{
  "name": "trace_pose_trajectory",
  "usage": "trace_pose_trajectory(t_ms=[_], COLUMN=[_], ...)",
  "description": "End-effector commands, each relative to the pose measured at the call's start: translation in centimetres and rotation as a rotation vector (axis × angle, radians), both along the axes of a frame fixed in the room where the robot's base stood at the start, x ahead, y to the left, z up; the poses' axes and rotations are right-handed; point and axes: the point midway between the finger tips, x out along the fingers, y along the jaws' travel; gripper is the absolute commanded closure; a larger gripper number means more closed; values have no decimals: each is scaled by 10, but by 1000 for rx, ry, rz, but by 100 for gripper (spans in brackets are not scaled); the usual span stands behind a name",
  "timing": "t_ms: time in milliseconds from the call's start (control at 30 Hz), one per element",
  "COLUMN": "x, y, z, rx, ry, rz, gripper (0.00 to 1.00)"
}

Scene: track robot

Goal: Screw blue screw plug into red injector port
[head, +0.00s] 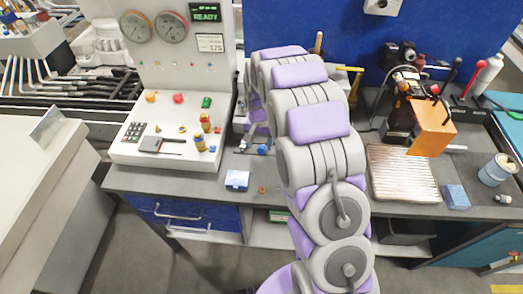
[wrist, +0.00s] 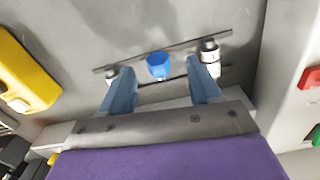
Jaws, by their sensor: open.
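The blue screw plug (wrist: 157,66) shows in the wrist view as a small blue cup-like piece by a thin dark rail, in line with the gap between my fingers. My gripper (wrist: 161,80) is open, with one finger to each side of the plug in the picture. I cannot tell how far above the plug the fingers are. In the head view a small blue piece (head: 262,149), likely the same plug, sits on the bench left of my arm. I cannot make out the red injector port in either view.
A yellow block (wrist: 25,75) lies at the left of the wrist view. The control panel (head: 135,140) stands left of my arm, and a ribbed plate (head: 402,175) lies right of it.

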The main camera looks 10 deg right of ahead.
Motion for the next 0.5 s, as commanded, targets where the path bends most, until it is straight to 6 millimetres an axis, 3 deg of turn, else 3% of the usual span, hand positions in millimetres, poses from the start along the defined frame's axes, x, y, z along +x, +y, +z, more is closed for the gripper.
trace_pose_trajectory(t_ms=[200, 500], x=[-1, 0], y=[-3, -3], z=[-34, -38], rx=[0, 0], ry=[1, -1], rz=[0, 0], gripper=[37, 39])
